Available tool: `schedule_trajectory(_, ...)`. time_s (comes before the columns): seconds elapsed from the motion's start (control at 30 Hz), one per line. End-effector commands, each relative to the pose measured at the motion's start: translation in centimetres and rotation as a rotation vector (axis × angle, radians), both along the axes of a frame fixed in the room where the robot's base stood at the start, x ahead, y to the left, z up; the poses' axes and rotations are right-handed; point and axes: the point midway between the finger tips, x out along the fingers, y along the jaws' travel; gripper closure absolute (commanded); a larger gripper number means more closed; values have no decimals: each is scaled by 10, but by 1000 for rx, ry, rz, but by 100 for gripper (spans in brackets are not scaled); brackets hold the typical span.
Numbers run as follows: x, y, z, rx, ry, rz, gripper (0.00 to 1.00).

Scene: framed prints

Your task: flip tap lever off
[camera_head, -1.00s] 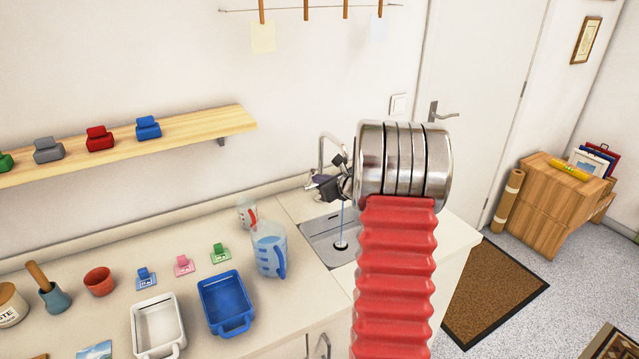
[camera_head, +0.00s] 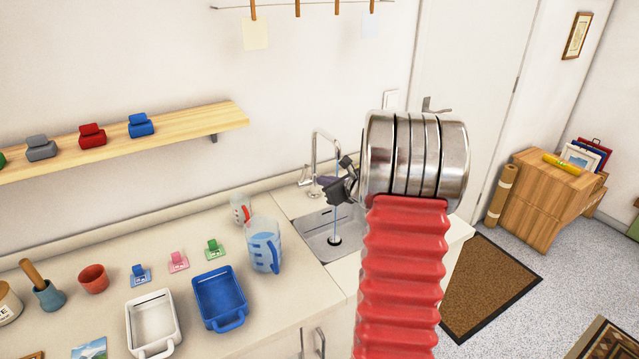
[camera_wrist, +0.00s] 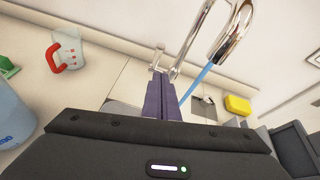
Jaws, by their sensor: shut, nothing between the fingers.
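The chrome tap (camera_head: 316,148) stands behind the sink (camera_head: 318,222). A blue stream of water (camera_head: 336,226) falls from its spout to the drain. In the wrist view the spout (camera_wrist: 232,38) curves at upper right, with the stream (camera_wrist: 196,84) below it. A small chrome part, apparently the tap lever (camera_wrist: 157,58), shows just beyond my fingertips. My gripper (camera_head: 327,183) is in front of the tap, over the sink. Its purple fingers (camera_wrist: 160,98) are shut and empty. I cannot tell whether they touch the lever. My wrist hides part of the sink.
A measuring jug (camera_head: 264,246) and a smaller red-handled jug (camera_head: 240,208) stand left of the sink. A blue tray (camera_head: 221,322) and white tray (camera_head: 133,324) are nearer. A yellow object (camera_wrist: 237,105) lies right in the wrist view. The wall shelf (camera_head: 200,124) is at upper left.

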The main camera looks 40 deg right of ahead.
Motion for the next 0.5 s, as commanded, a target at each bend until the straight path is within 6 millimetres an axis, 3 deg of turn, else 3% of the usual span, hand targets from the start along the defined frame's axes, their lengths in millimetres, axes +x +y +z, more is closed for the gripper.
schedule_trajectory(0.5, -37, 8, 51, -2, -1, 4, 100)
